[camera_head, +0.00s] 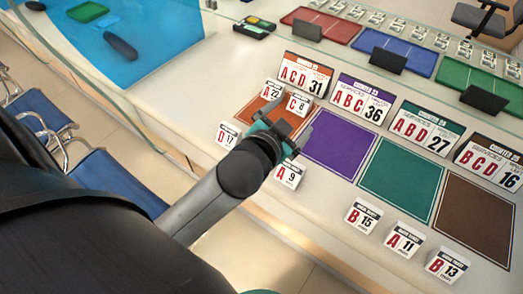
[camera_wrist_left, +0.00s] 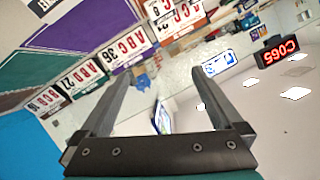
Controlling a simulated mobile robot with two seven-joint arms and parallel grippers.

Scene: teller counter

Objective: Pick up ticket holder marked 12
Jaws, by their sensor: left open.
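A small white ticket holder with a red D and a black number (camera_head: 228,136) stands on the counter at the left, beside the orange mat. Its number looks like 12 or 17; the last digit is too small to tell. My left gripper (camera_head: 284,124) is open and empty over the front of the orange mat, to the right of that holder and apart from it. Its two fingers also show in the left wrist view (camera_wrist_left: 160,78), spread with nothing between them. The D holder cannot be made out there. My right gripper is not in view.
Holders A 22 (camera_head: 271,91), C 8 (camera_head: 298,104) and A 9 (camera_head: 289,175) stand close around the left gripper. B 15 (camera_head: 362,216), A 11 (camera_head: 404,239) and B 13 (camera_head: 447,265) stand along the front. Large signs, including ACD 31 (camera_head: 304,76), line the mats' far edge.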

